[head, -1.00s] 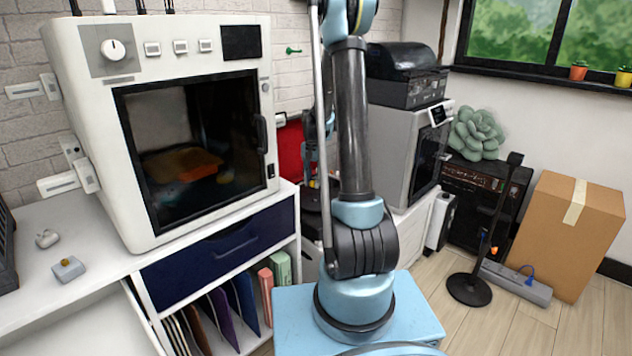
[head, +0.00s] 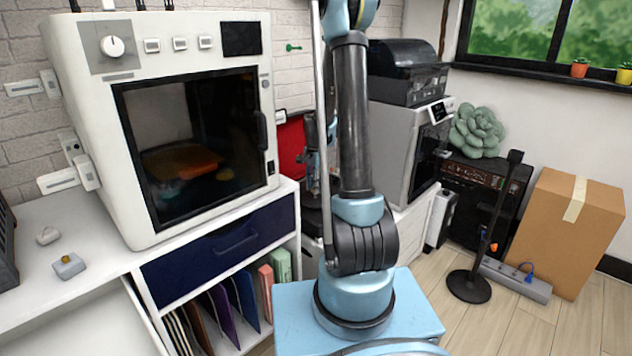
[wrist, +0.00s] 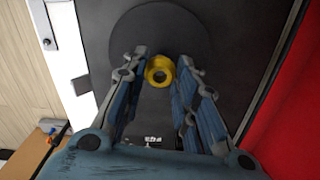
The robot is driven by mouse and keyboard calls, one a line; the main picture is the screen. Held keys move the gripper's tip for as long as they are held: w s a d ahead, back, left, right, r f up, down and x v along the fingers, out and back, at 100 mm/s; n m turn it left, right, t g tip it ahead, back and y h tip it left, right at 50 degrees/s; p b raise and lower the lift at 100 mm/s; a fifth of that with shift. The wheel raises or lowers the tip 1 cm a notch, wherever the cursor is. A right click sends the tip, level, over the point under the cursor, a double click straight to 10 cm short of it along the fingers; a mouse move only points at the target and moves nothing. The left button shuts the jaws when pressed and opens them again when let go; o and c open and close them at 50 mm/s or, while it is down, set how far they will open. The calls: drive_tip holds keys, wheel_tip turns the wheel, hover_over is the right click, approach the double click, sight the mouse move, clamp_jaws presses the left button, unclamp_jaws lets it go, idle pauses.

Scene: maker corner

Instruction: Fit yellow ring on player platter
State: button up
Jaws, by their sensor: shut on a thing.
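The yellow ring (wrist: 160,71) is between my gripper's fingertips (wrist: 158,76) in the wrist view. My gripper is shut on it, one finger on each side. The player platter (wrist: 160,28) is a dark round disc on the dark player top (wrist: 228,40). The ring appears over the disc's near part, off its middle. I cannot tell whether it touches the platter, and no spindle can be made out. In the head view my arm hides the ring and most of the player; only a bluish bit of my gripper shows beside the arm.
A red panel (wrist: 291,110) stands along the right in the wrist view, with a white strip (wrist: 72,50) at left. In the head view a large white oven-like machine (head: 160,45) stands left of my arm and a grey machine (head: 402,140) right of it.

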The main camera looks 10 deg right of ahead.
sight(315, 196)
drive_tip(key=shift+f, duration=1.05)
drive_tip(key=shift+s+f, duration=0.15)
drive_tip(key=shift+f, duration=0.35)
idle(1.0)
drive_tip(key=o, duration=0.5)
drive_tip(key=shift+r, duration=5.5)
